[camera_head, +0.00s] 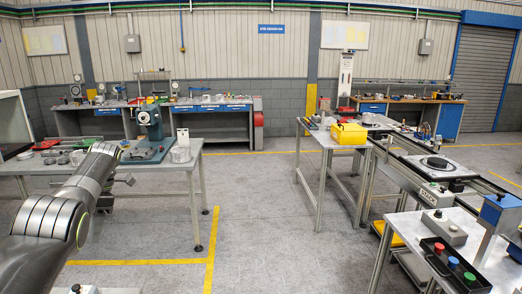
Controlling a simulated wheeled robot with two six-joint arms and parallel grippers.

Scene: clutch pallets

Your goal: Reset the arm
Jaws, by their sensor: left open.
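My left arm comes in from the lower left and reaches up in front of the left table. My left gripper (125,179) is at the arm's far end, small and partly hidden behind the wrist. It is open, and I see nothing held in it. It appears in front of the table's front edge. My right arm and right gripper are out of view.
The left table (191,172) carries a teal press (151,128) and several dark round parts (62,157). A yellow box (348,133) sits on the right table. A conveyor (430,165) and button box (452,262) stand at right. The middle floor is clear.

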